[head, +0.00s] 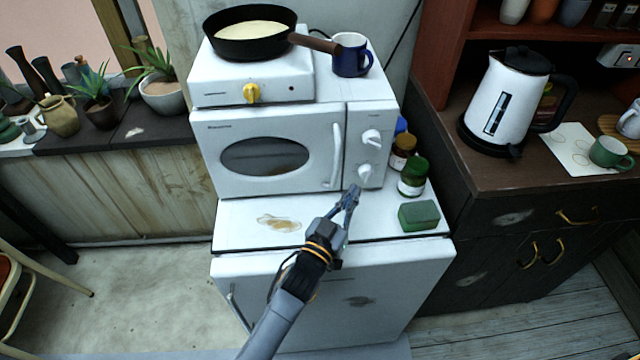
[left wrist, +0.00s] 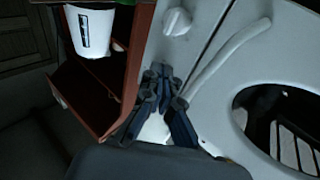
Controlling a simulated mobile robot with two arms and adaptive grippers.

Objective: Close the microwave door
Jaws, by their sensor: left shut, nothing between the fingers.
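The white microwave (head: 221,179) stands on a low white cabinet. Its door (head: 310,150), with a dark oval window (head: 265,156) and a curved white handle (head: 336,155), looks flush with the front; I see no gap beside the control panel. The handle also shows in the left wrist view (left wrist: 228,56). My left gripper (head: 354,190) is shut and empty, in front of the microwave's lower right, below the knobs. In the left wrist view its fingertips (left wrist: 160,72) are together beside the handle. I cannot tell whether they touch the front. My right gripper is in neither view.
A hot plate (head: 215,82) with a frying pan (head: 250,48), and a blue mug (head: 351,56), stand on the microwave. Jars (head: 412,178) and a green sponge (head: 418,215) sit to its right. A white kettle (head: 500,100) is on the right counter.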

